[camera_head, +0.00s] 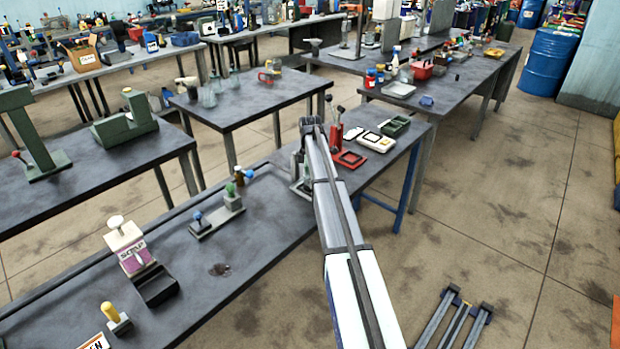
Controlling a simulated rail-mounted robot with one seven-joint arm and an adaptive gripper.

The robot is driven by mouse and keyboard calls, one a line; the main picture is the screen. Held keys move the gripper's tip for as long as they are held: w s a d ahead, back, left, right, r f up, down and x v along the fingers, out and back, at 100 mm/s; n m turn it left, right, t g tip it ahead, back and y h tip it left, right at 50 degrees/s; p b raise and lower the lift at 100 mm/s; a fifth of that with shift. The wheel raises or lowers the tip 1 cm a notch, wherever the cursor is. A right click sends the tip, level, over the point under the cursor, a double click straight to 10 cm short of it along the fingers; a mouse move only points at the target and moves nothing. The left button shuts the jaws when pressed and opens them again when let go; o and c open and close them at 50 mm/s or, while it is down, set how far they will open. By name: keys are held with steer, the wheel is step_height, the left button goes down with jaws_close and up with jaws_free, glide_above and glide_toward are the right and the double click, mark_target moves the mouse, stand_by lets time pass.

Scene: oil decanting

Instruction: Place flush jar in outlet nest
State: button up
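My arm reaches from the bottom up to the far part of the near bench (260,232). My gripper (300,180) is low over that bench, mostly hidden behind my arm, and I cannot tell its fingers or any held object. I cannot identify the flush jar for certain. Clear glass vessels, one of them a jar (208,97), stand on the middle table. I cannot tell which thing is the outlet nest.
A red lever stand (337,130) and a green tray (395,126) are close to my arm's far end. Left of it are a grey valve block (216,215), a purple-and-white labelled device (132,250) and a yellow-topped peg (115,318).

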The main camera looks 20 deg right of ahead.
step_height(320, 180, up, 12)
steer(key=b, duration=0.2)
steer(key=shift+r+b, duration=0.2)
steer(key=shift+b, duration=0.2)
stand_by(0.6)
